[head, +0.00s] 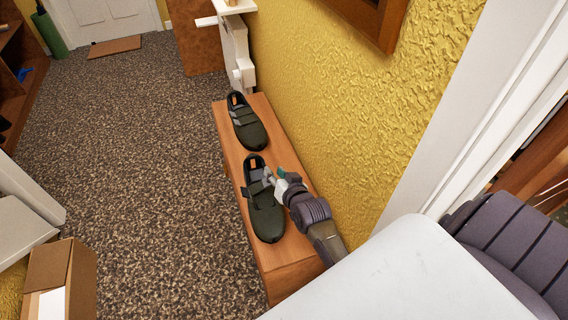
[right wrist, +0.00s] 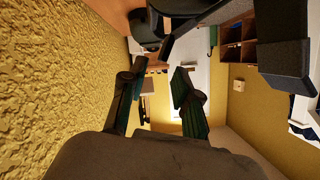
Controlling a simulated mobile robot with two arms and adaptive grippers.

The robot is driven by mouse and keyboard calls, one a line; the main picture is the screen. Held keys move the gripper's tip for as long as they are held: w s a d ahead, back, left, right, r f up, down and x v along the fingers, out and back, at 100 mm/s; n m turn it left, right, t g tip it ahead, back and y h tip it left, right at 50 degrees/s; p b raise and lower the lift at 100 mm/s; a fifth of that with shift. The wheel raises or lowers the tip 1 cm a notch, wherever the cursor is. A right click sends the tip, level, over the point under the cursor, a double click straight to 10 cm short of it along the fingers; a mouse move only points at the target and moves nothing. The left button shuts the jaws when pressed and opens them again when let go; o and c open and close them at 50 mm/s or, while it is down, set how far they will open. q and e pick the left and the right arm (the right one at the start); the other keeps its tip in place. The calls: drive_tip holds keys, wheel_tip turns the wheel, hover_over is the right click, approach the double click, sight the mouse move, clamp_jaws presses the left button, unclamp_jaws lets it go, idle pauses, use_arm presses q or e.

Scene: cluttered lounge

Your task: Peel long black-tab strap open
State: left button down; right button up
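Two dark green shoes lie on a wooden bench along the yellow wall. The near shoe (head: 265,217) has dark strap pieces (head: 258,188) across its opening; one seems to stand out from the upper, but I cannot tell which strap it is. The far shoe (head: 248,131) has grey straps lying across it. My right gripper (head: 271,176) is at the wall side of the near shoe, close to its straps. In the right wrist view its fingers are apart with nothing visible between them. A black tab is not clear to me. My left gripper is not in view.
The wooden bench (head: 283,250) has a bare strip beside the near shoe. The textured yellow wall (head: 330,110) rises close behind my right arm. A white surface (head: 410,275) fills the lower right. An open cardboard box (head: 48,265) stands lower left; the carpet (head: 150,140) is clear.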

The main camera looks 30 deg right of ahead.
drive_tip(key=v, duration=1)
drive_tip(key=shift+s, duration=0.2)
